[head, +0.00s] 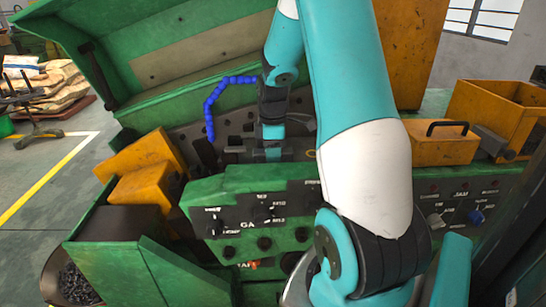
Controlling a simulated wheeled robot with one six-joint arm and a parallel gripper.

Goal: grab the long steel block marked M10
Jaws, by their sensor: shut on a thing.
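My gripper (273,150) reaches down into the open bay of the green machine, under the raised green lid. It is shut on a grey steel block (248,153) that lies crosswise in the dark bay. The block is small in this view, and my fingers cover its middle. I cannot read an M10 mark on it. I cannot tell whether the block still touches what lies under it.
The blue segmented hose (210,108) curves close to the left of my gripper. The green control panel (255,215) with black knobs stands in front of the bay. Orange housings (148,158) are at left, and an orange box with a black handle (443,143) is at right.

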